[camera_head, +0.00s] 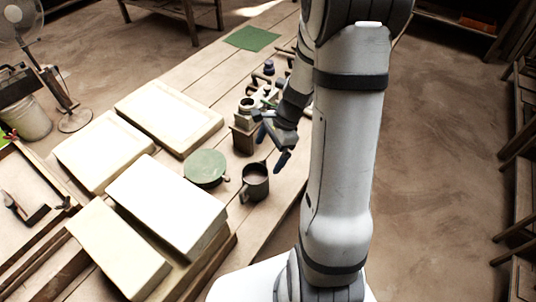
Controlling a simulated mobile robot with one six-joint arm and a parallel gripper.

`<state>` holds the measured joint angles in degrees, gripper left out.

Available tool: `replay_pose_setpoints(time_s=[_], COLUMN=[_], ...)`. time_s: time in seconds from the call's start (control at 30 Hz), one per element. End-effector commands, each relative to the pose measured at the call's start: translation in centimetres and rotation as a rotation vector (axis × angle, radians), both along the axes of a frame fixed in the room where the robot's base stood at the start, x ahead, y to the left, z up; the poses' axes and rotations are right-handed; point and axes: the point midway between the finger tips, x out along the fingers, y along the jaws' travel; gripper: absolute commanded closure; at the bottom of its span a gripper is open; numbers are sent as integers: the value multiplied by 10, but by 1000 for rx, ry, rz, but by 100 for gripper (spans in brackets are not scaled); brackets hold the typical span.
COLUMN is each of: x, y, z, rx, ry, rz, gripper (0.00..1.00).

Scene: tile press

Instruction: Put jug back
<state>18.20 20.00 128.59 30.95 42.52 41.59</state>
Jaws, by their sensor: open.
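A dark grey jug (255,187) with a handle on its left side stands upright on the plank table (262,222), near its right edge. A round green disc (204,167) lies just left of the jug, apart from it. My gripper (271,148) is open, a little beyond and above the jug in the picture. Whether a finger touches the jug's rim or handle I cannot tell. My arm covers part of the table's right edge.
Large pale blocks (168,205) fill the table's near left. A brown box with a grey round piece (244,130) stands just behind the jug, close to my gripper. Several small dark items stand farther back. A flat green mat (251,38) lies at the far end.

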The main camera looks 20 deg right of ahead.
Motion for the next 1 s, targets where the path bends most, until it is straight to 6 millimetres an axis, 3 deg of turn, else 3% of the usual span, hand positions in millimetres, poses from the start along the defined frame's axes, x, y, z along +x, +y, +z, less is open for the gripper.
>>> replay_pose_setpoints(time_s=[0.2,0.5,0.73,1.0], x=[-27,-90,-128,-138], y=[24,45,46,48], z=[70,146,174,180], rx=[-109,-320,-459,-500], ry=[-177,-390,-468,-483], rz=[402,1018,1336,1426], gripper=[4,4,4,4])
